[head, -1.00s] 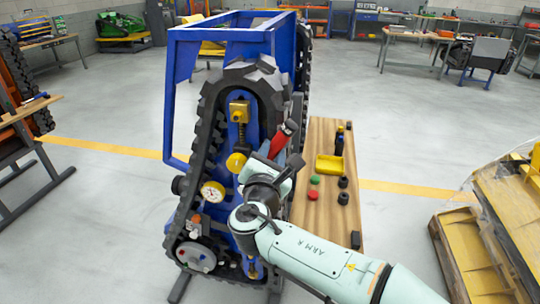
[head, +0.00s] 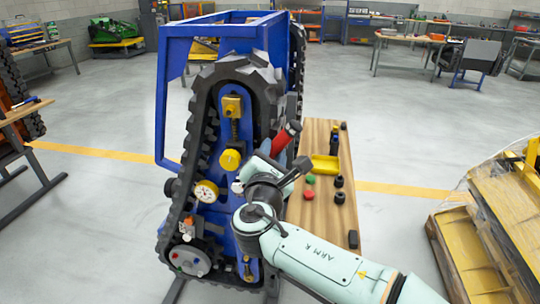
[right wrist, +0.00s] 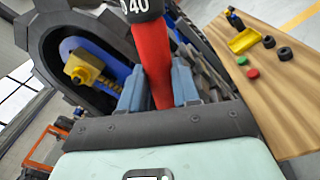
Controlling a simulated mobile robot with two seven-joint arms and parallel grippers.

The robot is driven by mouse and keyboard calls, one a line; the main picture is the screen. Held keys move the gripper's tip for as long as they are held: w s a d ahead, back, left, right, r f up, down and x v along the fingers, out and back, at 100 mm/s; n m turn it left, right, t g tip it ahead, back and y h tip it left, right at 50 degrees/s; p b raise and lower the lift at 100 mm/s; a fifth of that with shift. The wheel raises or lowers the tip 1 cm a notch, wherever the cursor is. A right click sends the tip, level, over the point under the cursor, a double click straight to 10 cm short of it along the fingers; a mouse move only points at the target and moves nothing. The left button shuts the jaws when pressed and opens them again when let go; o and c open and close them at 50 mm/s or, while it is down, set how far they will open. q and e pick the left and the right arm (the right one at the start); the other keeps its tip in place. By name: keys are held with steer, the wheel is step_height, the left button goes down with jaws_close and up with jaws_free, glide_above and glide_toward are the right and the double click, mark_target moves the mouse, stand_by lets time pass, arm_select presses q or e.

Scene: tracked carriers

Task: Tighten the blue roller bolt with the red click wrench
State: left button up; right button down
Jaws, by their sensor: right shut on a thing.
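The red wrench (head: 286,138) is in my right gripper (head: 276,158), beside the right edge of the upright track unit. In the right wrist view, its red handle (right wrist: 151,62) stands between the two blue-grey fingers (right wrist: 157,88), which are shut on it. Its black upper part bears the mark "40"; the far end is out of frame. A grey roller disc (head: 189,261) with small coloured bolt heads, red and blue among them, sits at the track's lower left. The gripper and wrench are above and right of it, well apart. My left gripper is out of view.
The black track (head: 205,110) surrounds a blue arm with yellow fittings and a white dial gauge (head: 206,191). A wooden bench (head: 322,210) to the right holds a yellow tray (head: 325,168), green and red caps and black parts. A pallet (head: 475,245) stands far right.

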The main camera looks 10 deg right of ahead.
steer(key=shift+s+d+f+m+b, duration=0.1)
steer(key=shift+d+f+m+b, duration=0.25)
steer(key=shift+b, duration=0.25)
steer(key=shift+r, duration=0.15)
steer(key=shift+a+r+p, duration=0.25)
steer(key=shift+p, duration=0.45)
steer(key=shift+a, duration=0.1)
steer(key=shift+b+v, duration=0.8)
steer(key=shift+v, duration=0.9)
steer(key=shift+a, duration=0.15)
